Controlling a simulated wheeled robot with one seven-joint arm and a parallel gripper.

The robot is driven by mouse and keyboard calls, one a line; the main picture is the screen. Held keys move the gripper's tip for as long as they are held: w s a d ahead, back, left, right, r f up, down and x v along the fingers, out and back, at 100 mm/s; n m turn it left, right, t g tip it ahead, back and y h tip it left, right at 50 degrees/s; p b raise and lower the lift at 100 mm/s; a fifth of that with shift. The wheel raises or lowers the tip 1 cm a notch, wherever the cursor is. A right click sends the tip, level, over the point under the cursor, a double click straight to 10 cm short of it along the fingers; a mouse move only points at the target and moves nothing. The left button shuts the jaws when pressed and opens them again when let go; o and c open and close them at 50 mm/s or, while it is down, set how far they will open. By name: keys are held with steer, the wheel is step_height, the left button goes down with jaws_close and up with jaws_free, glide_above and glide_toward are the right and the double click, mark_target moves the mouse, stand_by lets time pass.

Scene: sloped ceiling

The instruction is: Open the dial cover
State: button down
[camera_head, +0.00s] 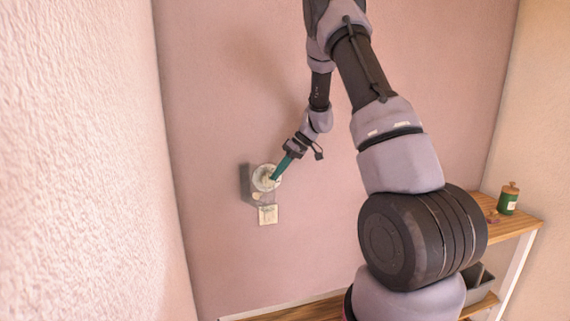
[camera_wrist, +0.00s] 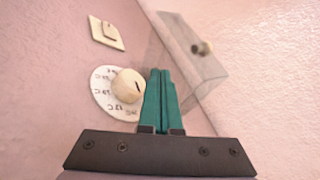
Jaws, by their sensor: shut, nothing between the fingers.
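A round white dial (camera_head: 261,172) with a beige knob is on the pink wall. In the wrist view the dial plate (camera_wrist: 103,101) shows dark markings and its knob (camera_wrist: 127,84) a dark line. A clear see-through cover (camera_wrist: 208,70) with a small round knob (camera_wrist: 201,47) stands out from the wall beside the dial, appearing swung aside; in the head view it is a faint grey shape left of the dial. My gripper (camera_head: 273,178) has its teal fingers (camera_wrist: 160,72) together and empty, between the dial knob and the cover. Contact with either cannot be told.
A square switch plate (camera_head: 268,215) is on the wall just below the dial. A wooden shelf (camera_head: 512,224) at the right bears a green jar (camera_head: 508,199), with a grey bin (camera_head: 478,282) lower down. A side wall is close on the left.

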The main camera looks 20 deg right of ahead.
mark_target(254, 188)
steer(key=shift+x, duration=1.05)
steer(key=shift+s+a+r, duration=0.1)
steer(key=shift+s+a, duration=0.25)
steer(key=shift+a, duration=0.2)
steer(key=shift+s+a, duration=0.35)
steer(key=shift+a, duration=0.2)
steer(key=shift+s+a, duration=0.3)
steer(key=shift+a, duration=0.3)
